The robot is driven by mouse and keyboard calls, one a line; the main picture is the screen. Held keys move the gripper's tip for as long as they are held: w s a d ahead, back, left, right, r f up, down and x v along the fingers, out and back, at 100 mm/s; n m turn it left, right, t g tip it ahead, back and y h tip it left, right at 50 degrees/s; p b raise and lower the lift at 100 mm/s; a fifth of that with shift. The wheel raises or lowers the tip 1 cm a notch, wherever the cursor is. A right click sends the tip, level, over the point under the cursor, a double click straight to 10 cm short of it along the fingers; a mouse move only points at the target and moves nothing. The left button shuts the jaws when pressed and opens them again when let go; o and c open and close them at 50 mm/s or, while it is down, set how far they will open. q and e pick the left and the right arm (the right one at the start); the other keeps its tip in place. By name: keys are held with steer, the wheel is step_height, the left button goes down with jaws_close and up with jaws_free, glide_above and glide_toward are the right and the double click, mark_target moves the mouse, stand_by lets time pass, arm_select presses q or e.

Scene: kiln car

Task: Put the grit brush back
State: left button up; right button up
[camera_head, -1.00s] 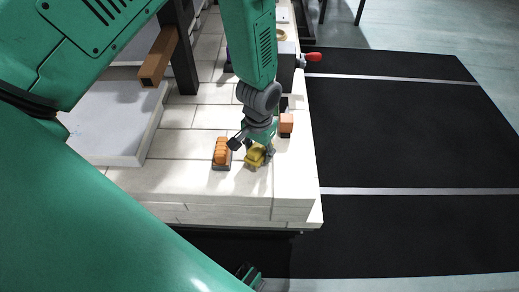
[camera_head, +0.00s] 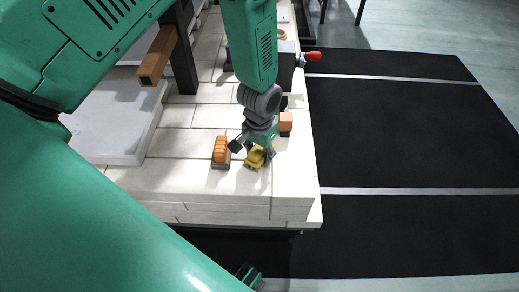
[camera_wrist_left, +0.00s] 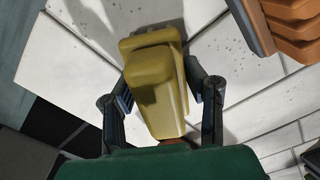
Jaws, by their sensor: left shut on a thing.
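A yellow, stepped block-like thing (camera_head: 256,159), which I take to be the grit brush, is at the pale slab top near its front right corner. My left gripper (camera_head: 254,151) is over it and shut on it. In the left wrist view, the yellow thing (camera_wrist_left: 158,85) sits between the two fingers of the left gripper (camera_wrist_left: 162,93). Its underside is hidden, so I cannot tell whether it touches the slabs.
An orange ridged thing on a dark base (camera_head: 221,151) stands just left of the gripper. A small orange block (camera_head: 286,122) is behind, to the right. A dark post (camera_head: 180,60) and a raised white slab (camera_head: 112,122) are left. A red-ended handle (camera_head: 312,56) juts over the right edge.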

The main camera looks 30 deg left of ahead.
arm_select(q)
steer(key=o, duration=1.1)
steer(key=shift+r, duration=0.1)
steer(key=shift+r+p, duration=3.8)
steer(key=shift+r, duration=0.1)
